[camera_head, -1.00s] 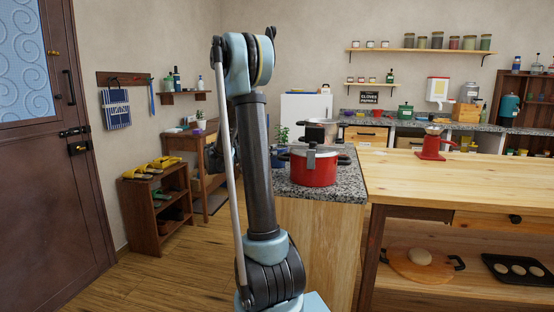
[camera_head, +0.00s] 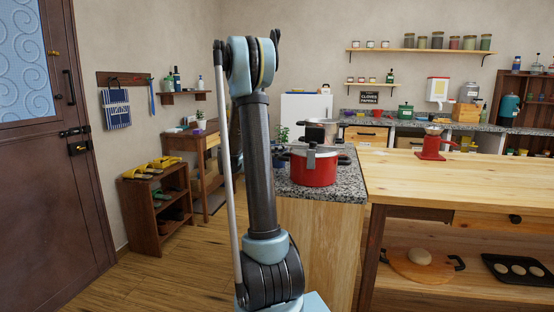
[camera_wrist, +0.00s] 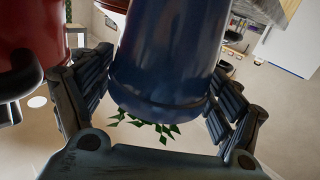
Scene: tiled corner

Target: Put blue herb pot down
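The blue herb pot (camera_wrist: 165,60) fills the middle of the wrist view, with green leaves (camera_wrist: 150,127) showing at its lower edge. My gripper (camera_wrist: 163,90) has a dark finger on each side of the pot, and both appear to touch it. In the head view, green leaves (camera_head: 283,134) show just right of my arm, at the left edge of the granite counter (camera_head: 345,182). The pot's body is mostly hidden there. Its base is out of sight, so I cannot tell whether it rests on the counter.
In the wrist view a red pot (camera_wrist: 28,40) is at the left. A wooden worktop (camera_head: 460,180) adjoins at the right.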

